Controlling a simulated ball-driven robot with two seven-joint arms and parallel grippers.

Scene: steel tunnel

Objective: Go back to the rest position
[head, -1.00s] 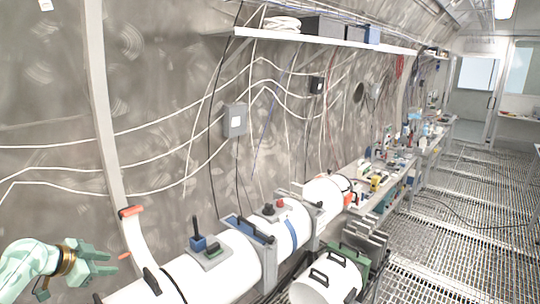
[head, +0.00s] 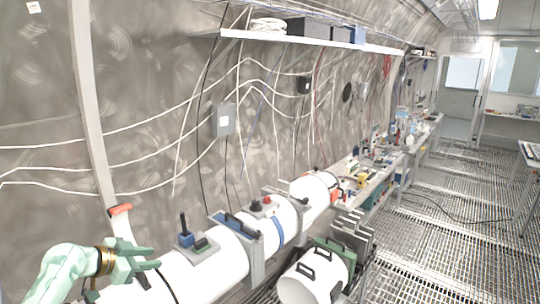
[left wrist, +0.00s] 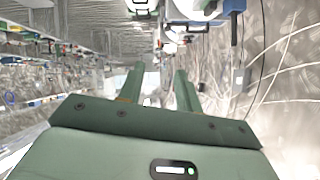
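My left gripper (head: 156,257) is at the lower left of the head view, on a pale green arm. Its two fingers point to the right and stand apart with nothing between them. It appears in front of the large white pipe (head: 222,258); whether it touches the pipe I cannot tell. In the left wrist view the gripper (left wrist: 158,76) shows two green fingers, open and empty. My right gripper is in neither view.
A blue block with a dark lever (head: 186,237) sits on the pipe. A red-tipped handle (head: 121,209) is just above my left gripper. A cluttered bench (head: 372,170) runs along the wall. The grated floor (head: 450,225) at the right is largely clear.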

